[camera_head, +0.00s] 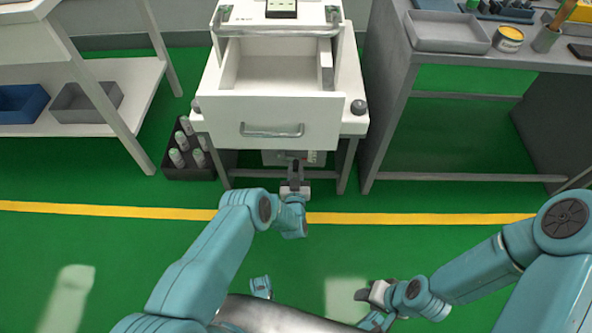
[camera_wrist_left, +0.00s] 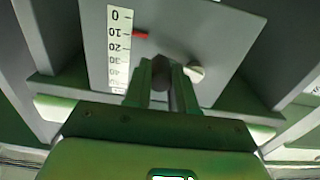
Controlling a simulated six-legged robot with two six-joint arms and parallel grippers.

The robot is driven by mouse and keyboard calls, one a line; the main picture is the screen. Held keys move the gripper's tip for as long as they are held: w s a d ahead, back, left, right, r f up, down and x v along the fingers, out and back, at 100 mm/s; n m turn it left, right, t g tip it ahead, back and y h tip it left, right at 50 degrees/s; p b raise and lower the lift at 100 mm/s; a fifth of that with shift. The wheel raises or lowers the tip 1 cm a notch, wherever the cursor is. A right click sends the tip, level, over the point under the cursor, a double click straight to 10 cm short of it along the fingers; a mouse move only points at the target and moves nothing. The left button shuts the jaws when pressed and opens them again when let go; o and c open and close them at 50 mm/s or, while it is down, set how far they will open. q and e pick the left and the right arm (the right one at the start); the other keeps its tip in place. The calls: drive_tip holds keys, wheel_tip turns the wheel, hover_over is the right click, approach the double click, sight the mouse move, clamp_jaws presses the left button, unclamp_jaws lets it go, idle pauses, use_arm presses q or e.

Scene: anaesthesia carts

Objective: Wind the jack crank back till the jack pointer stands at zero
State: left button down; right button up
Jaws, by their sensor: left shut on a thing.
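The jack panel is a grey plate (camera_wrist_left: 225,35) under the cart, with a white scale (camera_wrist_left: 120,50) numbered from 0 at the top. The red jack pointer (camera_wrist_left: 140,36) stands at about 10, just below that number. In the left wrist view my left gripper (camera_wrist_left: 161,78) is shut on the dark crank handle (camera_wrist_left: 160,66). A pale round knob (camera_wrist_left: 195,73) shows just right of the fingers. In the head view my left gripper (camera_head: 295,168) reaches under the cart's open drawer. My right gripper (camera_head: 364,294) is low and away from the cart; its jaw gap is unclear.
The white cart (camera_head: 207,85) has its empty drawer (camera_head: 270,122) pulled out above my left gripper. A dark crate of bottles (camera_head: 190,172) stands left of the cart. A grey bench (camera_head: 385,110) stands at right, a white shelf (camera_head: 140,80) at left. The green floor in front is clear.

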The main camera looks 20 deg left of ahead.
use_arm(q)
drive_tip(key=shift+a+f+m+b, duration=0.1)
drive_tip(key=shift+f+m+b, duration=0.45)
drive_tip(key=shift+m, duration=0.35)
drive_tip(key=s+a+f+m+b, duration=0.2)
drive_tip(key=a+m, duration=0.6)
drive_tip(key=m, duration=1.3)
drive_tip(key=shift+s+a+m+b, duration=0.2)
drive_tip(key=shift+s+m+b, duration=0.1)
drive_tip(key=shift+b, duration=0.25)
drive_tip(key=shift+r, duration=0.1)
drive_tip(key=c, duration=0.9)
unclamp_jaws()
drive_tip(key=shift+c, duration=0.2)
